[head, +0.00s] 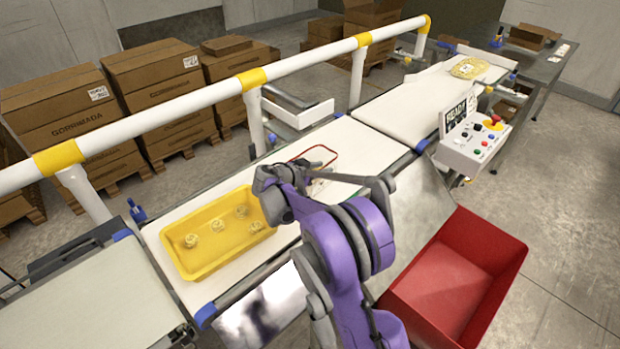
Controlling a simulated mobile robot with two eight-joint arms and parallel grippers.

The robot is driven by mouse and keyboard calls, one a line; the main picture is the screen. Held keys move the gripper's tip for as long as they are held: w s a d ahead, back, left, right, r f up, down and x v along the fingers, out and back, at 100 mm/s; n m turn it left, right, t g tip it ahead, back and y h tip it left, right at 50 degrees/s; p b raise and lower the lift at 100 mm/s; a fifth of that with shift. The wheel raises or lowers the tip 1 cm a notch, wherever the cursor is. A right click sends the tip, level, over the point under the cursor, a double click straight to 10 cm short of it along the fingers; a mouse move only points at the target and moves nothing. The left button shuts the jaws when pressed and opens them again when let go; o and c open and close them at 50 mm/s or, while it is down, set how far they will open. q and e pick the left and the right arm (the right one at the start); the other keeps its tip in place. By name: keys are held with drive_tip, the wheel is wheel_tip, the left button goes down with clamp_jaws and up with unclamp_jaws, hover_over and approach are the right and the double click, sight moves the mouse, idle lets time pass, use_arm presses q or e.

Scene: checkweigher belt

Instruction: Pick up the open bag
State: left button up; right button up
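A red-rimmed loop (318,150) shows on the belt just beyond my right gripper; it looks like the mouth of a clear bag, but its lower part is hidden behind my arm. A sealed-looking yellowish bag (468,67) lies flat on the far end of the belt. My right gripper (268,178) is over the near belt, between the yellow tray and the red-rimmed loop. Its fingertips are not clear, and I cannot tell whether it touches anything. My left gripper is not in view.
A yellow tray (185,262) with several small pale items sits on the near belt (375,145). A white guard rail (200,102) runs along the far side. A red bin (425,318) stands at right, below the control box (470,150). Cardboard boxes (155,72) stand behind.

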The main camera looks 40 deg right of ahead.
clamp_jaws()
idle(1.4)
